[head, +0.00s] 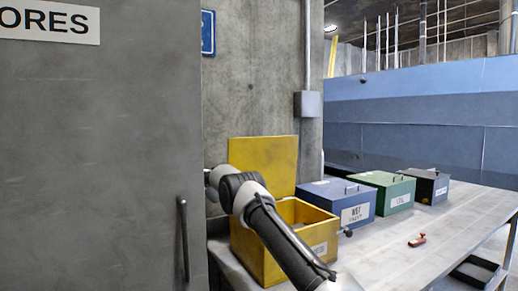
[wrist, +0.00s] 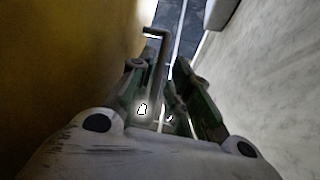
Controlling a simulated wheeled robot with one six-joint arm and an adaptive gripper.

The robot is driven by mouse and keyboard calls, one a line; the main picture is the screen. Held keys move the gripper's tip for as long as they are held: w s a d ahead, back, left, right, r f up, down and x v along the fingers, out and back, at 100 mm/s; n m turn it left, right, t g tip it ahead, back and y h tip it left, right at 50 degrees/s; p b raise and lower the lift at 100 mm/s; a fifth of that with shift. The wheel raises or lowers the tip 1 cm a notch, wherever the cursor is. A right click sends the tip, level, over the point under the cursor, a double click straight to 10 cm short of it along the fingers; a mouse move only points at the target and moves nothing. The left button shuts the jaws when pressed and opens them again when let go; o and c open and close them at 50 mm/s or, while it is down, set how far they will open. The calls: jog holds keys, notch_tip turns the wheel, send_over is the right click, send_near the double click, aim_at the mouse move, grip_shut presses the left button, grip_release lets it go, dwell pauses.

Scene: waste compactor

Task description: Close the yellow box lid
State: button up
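The yellow box (head: 255,250) stands on the near left end of the bench. Its yellow lid (head: 263,160) is open and stands upright at the back of the box. My arm reaches across the front of the box, and its wrist end is at the lid's left edge; the gripper is hidden in the head view. In the wrist view my gripper (wrist: 168,75) has its fingers apart, between the yellow lid surface (wrist: 60,70) on the left and a pale wall on the right. A grey bent bar, apparently the lid handle (wrist: 157,60), lies between the fingers, nearer the left one.
A blue box (head: 330,195), a green box (head: 385,190) and a dark box (head: 428,185) stand closed along the bench. A small reddish item (head: 417,240) lies on the bench (head: 385,262). A grey cabinet (head: 100,170) fills the left; a concrete wall (head: 255,80) stands behind.

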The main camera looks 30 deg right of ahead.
jog(key=shift+x, duration=1.25)
grip_shut()
jog(key=shift+d, duration=0.15)
